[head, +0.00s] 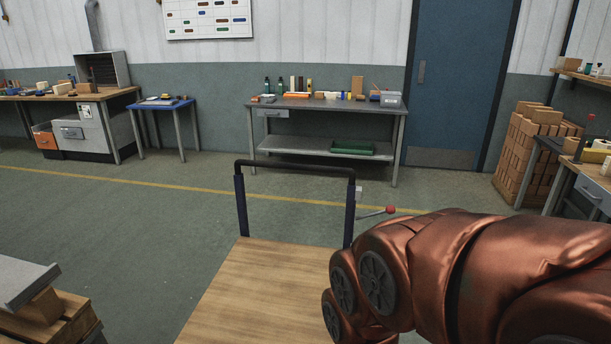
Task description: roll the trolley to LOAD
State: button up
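The trolley has a bare wooden deck (255,290) and an upright push handle (295,166) with a black top bar and dark blue posts at its far end. A grey lever with a red knob (390,209) sticks out to the right beside the right post; its lower end is hidden by my copper-coloured arm. My arm covers the right part of the deck. My gripper does not show. No LOAD marking can be read in this view.
A yellow floor line (175,184) crosses behind the trolley. A workbench (325,106) stands beyond it, with a blue table (162,104) to its left. Stacked bricks (535,150) stand at the right, a pallet-like stack (45,315) at lower left. The floor left of the trolley is clear.

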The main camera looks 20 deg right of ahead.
aim_at(265, 291)
jog(key=k, duration=0.85)
jog(key=z, duration=1.1)
jog(key=i, duration=2.6)
jog(key=u, duration=2.25)
